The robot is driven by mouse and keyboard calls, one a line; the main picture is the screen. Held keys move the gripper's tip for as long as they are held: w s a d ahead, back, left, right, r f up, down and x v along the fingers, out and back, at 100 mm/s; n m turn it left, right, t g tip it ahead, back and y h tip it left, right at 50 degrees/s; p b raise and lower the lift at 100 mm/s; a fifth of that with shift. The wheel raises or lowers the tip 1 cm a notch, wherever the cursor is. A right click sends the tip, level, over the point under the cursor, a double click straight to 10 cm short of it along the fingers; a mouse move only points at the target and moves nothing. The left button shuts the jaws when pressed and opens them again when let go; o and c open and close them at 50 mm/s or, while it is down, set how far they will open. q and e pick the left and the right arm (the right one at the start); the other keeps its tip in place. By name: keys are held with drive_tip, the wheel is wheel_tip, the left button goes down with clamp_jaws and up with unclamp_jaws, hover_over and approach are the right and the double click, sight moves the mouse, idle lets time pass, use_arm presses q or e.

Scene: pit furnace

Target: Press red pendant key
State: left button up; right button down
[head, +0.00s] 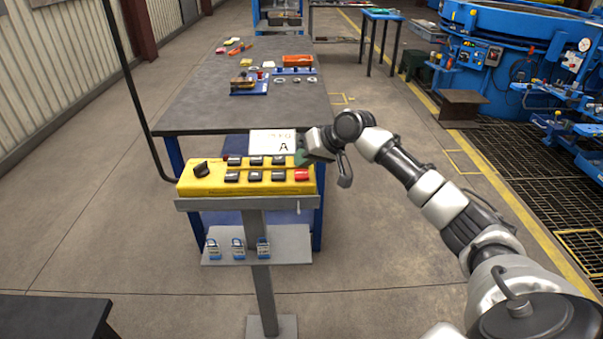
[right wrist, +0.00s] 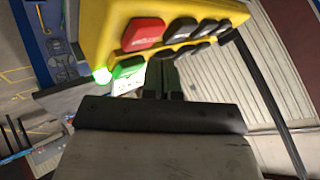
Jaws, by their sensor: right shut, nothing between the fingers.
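The yellow pendant (head: 215,187) lies on a grey stand, with a black rotary knob at its left and two rows of black keys. The red key (head: 302,175) is at its right end, nearest me; in the right wrist view the red key (right wrist: 143,33) is in plain sight. A green key (right wrist: 128,67) sits beside it, near a glowing green lamp (right wrist: 103,75). My right gripper (right wrist: 163,78) is shut and empty, its fingertips close to the green key and apart from the red key. Contact with the green key cannot be told. My left gripper is out of view.
A white card (head: 271,137) marked A stands behind the pendant. A long grey table (head: 195,110) with small parts lies beyond. A black cable (head: 130,85) runs up at left.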

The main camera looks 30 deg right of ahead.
sight(303, 172)
drive_tip(key=shift+f, duration=0.15)
drive_tip(key=shift+f, duration=0.25)
drive_tip(key=shift+f, duration=0.5)
idle(0.8)
drive_tip(key=shift+p, duration=0.35)
drive_tip(key=shift+r+p, duration=0.9)
drive_tip(key=shift+p, duration=0.15)
wheel_tip(303, 172, up, 5)
drive_tip(key=p, duration=0.5)
